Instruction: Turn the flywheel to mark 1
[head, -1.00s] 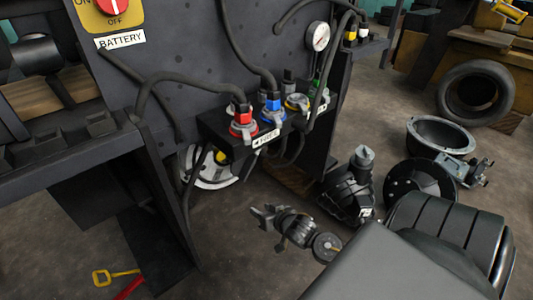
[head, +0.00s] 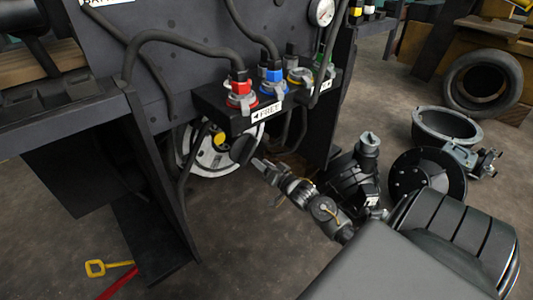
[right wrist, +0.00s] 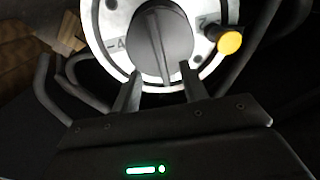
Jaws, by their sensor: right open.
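The flywheel (head: 205,160) is a pale metal disc low behind the dark frame, under the row of coloured connectors, partly hidden by a hose and the connector bracket. In the right wrist view the flywheel (right wrist: 118,18) fills the top, with a dark round hub and raised grip bar (right wrist: 158,42). A mark like a 4 shows at its left and one like a 2 at its right, beside a yellow-tipped pin (right wrist: 229,43). My right gripper (head: 258,163) is open, its fingers (right wrist: 160,88) spread just below the bar at the hub's lower edge; contact is unclear. My left gripper is out of view.
Red, blue and yellow connectors (head: 272,85) with hoses sit above the flywheel. A dark frame leg (head: 150,200) stands at left. A yellow-handled tool (head: 97,268) lies on the floor. A dark machine part (head: 350,180), a disc and a bowl-shaped housing (head: 447,128) lie at right.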

